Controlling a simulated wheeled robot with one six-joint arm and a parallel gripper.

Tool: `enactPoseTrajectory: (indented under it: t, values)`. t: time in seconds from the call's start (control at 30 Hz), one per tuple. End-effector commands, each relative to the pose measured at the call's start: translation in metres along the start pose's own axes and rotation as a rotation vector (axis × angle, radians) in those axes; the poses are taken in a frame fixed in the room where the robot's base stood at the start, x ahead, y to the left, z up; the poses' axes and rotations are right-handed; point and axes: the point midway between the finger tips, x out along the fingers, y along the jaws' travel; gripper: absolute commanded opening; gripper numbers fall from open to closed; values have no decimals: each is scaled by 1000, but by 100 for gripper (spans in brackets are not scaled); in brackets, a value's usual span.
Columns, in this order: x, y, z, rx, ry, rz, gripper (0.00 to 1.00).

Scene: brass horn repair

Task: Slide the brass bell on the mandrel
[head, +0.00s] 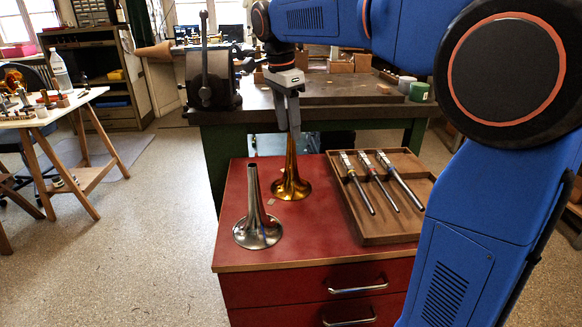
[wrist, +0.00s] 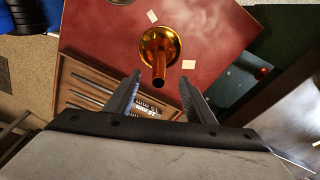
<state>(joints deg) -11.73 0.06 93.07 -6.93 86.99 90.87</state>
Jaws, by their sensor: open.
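The brass bell (head: 291,183) stands upright, flare down, on a red cabinet top. It also shows in the wrist view (wrist: 158,48), its narrow end towards me. My gripper (head: 291,128) points down over the bell, its fingers overlapping the top of the neck in the head view. In the wrist view my gripper (wrist: 160,95) is open, and the narrow end is just ahead of the gap between its fingers, not clasped. A tan cone (head: 155,51), perhaps the mandrel, sticks out left beside a dark vise (head: 212,82) on the bench.
A silver bell (head: 258,228) stands front left of the brass one. A wooden tray (head: 388,238) with three long tools lies at right on the red cabinet (head: 300,249). The workbench (head: 260,117) is behind. A white table (head: 60,112) stands far left, with open floor between.

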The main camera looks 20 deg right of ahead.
Motion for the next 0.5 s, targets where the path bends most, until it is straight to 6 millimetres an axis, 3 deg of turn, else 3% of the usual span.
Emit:
enactPoseTrajectory:
  t: [0.1,0.5]
  values:
    - [18,1,0,0,0,2,49]
    - [50,2,-2,0,0,2,49]
